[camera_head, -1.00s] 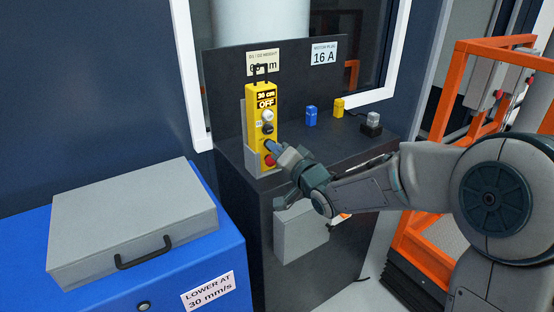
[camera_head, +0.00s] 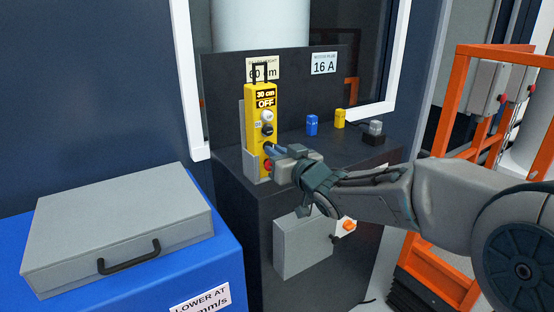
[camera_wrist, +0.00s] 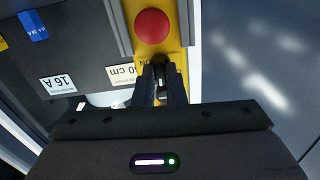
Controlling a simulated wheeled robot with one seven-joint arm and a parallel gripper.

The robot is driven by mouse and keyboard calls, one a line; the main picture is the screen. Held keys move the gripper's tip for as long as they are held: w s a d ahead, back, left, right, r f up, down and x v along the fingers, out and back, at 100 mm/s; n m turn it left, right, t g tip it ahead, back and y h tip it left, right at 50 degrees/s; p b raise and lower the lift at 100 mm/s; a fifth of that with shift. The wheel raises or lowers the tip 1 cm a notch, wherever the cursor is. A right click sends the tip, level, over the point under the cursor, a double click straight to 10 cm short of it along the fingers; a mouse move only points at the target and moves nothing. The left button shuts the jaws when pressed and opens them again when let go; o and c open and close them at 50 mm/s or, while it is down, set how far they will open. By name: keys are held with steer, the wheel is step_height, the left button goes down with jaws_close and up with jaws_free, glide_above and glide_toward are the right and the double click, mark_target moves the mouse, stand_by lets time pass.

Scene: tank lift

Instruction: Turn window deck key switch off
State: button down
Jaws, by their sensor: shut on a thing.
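A yellow control box (camera_head: 250,125) stands upright in a grey holder on the dark deck under the window. Its display (camera_head: 265,99) reads 30 cm and OFF. Below it are a white button (camera_head: 267,116), a dark button (camera_head: 267,130) and a red button (camera_head: 267,165), partly hidden by my gripper. My gripper (camera_head: 271,148) is at the lower front of the box, just above the red button. In the wrist view its fingers (camera_wrist: 161,82) are shut on a small key switch (camera_wrist: 161,71), mostly hidden between them, beside the red button (camera_wrist: 152,25).
A blue plug (camera_head: 312,125), a yellow plug (camera_head: 339,118) and a grey plug (camera_head: 376,128) stand on the deck to the right. A grey case (camera_head: 110,230) lies on a blue cabinet at left. A grey box (camera_head: 303,245) juts from the deck's front. An orange frame (camera_head: 455,110) stands at right.

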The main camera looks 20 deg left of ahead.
steer(key=shift+n, duration=0.6)
steer(key=c, duration=1.8)
jaws_free()
steer(key=shift+o, duration=0.2)
steer(key=p+v, duration=0.2)
steer(key=v, duration=1.1)
steer(key=shift+s+d, duration=0.25)
steer(key=shift+d, duration=0.1)
